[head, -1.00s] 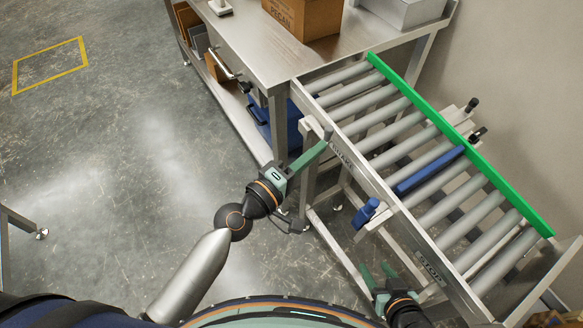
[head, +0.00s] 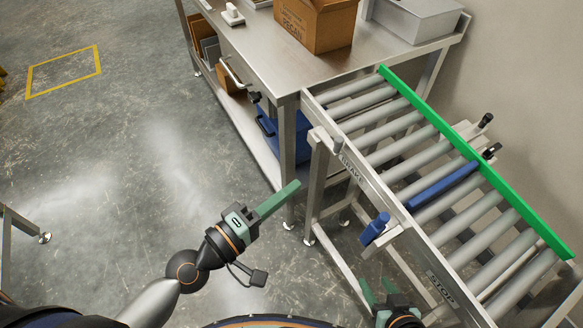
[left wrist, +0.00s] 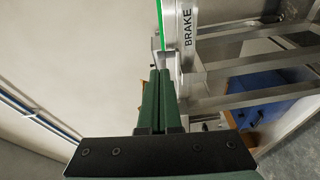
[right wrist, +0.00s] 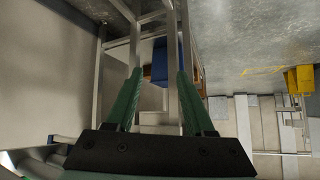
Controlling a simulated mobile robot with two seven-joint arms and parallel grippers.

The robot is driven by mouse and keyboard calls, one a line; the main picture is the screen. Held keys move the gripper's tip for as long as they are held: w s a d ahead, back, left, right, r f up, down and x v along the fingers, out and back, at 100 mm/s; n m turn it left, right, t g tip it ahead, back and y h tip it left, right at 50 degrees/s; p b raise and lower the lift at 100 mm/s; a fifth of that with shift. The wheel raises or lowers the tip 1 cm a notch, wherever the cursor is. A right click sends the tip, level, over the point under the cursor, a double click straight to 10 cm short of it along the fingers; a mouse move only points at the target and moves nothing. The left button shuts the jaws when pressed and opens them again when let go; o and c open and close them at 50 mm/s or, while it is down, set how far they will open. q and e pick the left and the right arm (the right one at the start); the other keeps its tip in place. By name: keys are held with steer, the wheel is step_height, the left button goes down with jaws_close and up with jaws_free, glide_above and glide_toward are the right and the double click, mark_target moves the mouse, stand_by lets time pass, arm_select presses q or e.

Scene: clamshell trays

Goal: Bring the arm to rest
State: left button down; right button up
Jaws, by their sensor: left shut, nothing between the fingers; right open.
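My left gripper (head: 294,187) is shut and empty in the head view, over the bare floor to the left of the roller conveyor. Its two green fingers lie together in the left wrist view (left wrist: 160,75), with the conveyor's BRAKE rail (left wrist: 187,40) beyond them. My right gripper (head: 377,284) is low at the bottom of the head view, beside the near side of the conveyor, partly cut off by the frame edge. Its fingers stand apart with nothing between them in the right wrist view (right wrist: 160,80).
A steel table (head: 270,70) bears a cardboard box (head: 318,25) and a grey bin (head: 415,18).

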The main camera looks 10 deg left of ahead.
steer(key=shift+d, duration=0.1)
arm_select(q)
steer(key=s+a+f+m+g+y+p, duration=0.5)
steer(key=s+a+f+m+y+p, duration=0.3)
steer(key=f, duration=0.5)
steer(key=s+a+m+p, duration=0.1)
steer(key=m+p, duration=0.1)
steer(key=m, duration=0.1)
steer(key=shift+m, duration=0.4)
arm_select(e)
step_height(320, 180, up, 8)
steer(key=s+d+h, duration=0.1)
steer(key=d, duration=0.1)
steer(key=shift+s+d+m, duration=0.3)
steer(key=shift+d, duration=0.05)
arm_select(q)
steer(key=shift+f, duration=0.1)
arm_select(e)
steer(key=shift+f, duration=0.1)
